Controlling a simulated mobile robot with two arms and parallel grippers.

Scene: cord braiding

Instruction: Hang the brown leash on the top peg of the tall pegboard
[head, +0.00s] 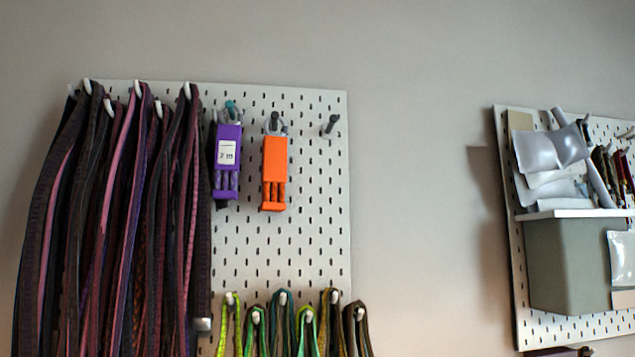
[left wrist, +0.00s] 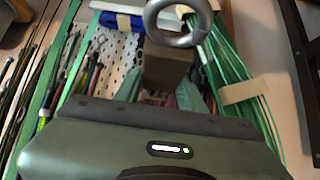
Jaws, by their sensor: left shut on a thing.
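A tall white pegboard (head: 300,240) fills the left and middle of the head view. Its top row has an empty dark peg (head: 331,124) at the right. Dark brown and purple straps (head: 110,220) hang from pegs at its left; I cannot single out the brown leash among them. My left gripper's grey-green body (left wrist: 165,148) fills the bottom of the left wrist view. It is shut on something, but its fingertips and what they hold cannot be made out. A grey metal ring (left wrist: 151,18) shows just beyond it. My right gripper is not in view.
A purple pack (head: 228,160) and an orange pack (head: 274,172) hang left of the empty peg. Green and yellow loops (head: 283,320) hang lower. A second pegboard (head: 510,230) with a grey bin (head: 570,265) stands at right, with bare wall between. Green cords (left wrist: 240,70) show in the wrist view.

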